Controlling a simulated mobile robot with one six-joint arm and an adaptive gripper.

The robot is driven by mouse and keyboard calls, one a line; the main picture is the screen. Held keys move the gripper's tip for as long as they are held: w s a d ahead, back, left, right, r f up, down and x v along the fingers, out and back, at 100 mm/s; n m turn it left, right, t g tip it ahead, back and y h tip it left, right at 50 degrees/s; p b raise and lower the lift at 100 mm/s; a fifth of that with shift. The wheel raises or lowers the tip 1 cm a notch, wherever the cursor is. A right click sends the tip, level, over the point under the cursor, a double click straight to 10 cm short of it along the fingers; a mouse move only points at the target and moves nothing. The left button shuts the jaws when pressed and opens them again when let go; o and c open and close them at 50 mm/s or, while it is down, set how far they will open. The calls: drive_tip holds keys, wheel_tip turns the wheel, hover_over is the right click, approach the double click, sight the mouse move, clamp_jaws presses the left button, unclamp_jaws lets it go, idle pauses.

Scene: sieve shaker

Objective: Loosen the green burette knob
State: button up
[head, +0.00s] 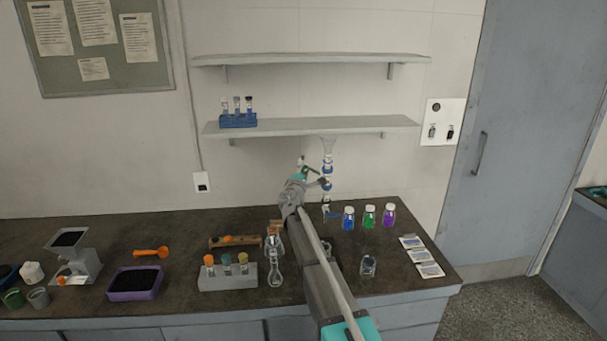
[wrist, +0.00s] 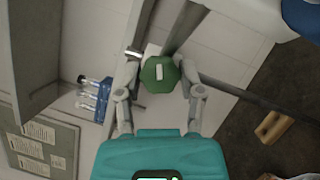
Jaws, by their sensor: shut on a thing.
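The green burette knob (wrist: 160,74) shows in the wrist view as a rounded green disc with a small white mark. My gripper (wrist: 160,82) has one finger on each side of the knob and is shut on it. In the head view, the burette (head: 327,170) stands upright below the lower shelf, with blue parts along it. My gripper (head: 312,174) reaches it from the left, and the knob is too small or hidden to make out there.
A lower shelf (head: 300,127) with a blue tube rack (head: 238,121) is on the wall. Blue, green and purple bottles (head: 369,217) stand right of the burette. Flasks (head: 275,272) and a grey tube rack (head: 228,278) stand left of my arm on the dark bench.

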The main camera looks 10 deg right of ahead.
drive_tip(key=o, duration=1.2)
drive_tip(key=shift+c, duration=0.2)
drive_tip(key=shift+m+p, duration=0.3)
